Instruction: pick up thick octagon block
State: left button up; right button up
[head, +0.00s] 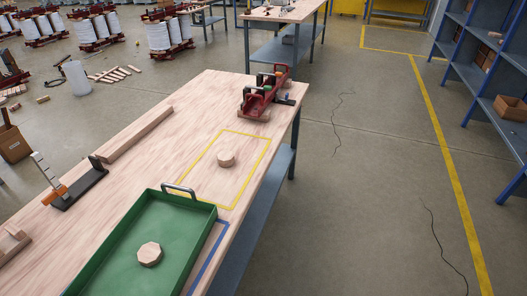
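A pale wooden octagon block (150,254) lies flat in the green tray (208,224), near the front of the view. A second pale wooden block (226,158) lies flat inside the yellow taped rectangle on the table; it looks round or many-sided, and its exact outline is too small to tell. I cannot tell for certain which of the two is the thick octagon block. Neither of my grippers shows in the head view.
The wooden table (130,175) also holds a red tool rack (262,98) at its far end, a long wooden bar (135,134) and a dark stand (80,188) at left. The tray has raised walls and a handle (179,190). Bare table surrounds the second block.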

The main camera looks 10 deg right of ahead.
aim_at(226, 159)
jog(key=k+l+u, duration=0.1)
jog(key=u, duration=2.85)
jog(key=z, duration=2.9)
jog(key=i+l, duration=0.75)
jog(key=i, duration=0.05)
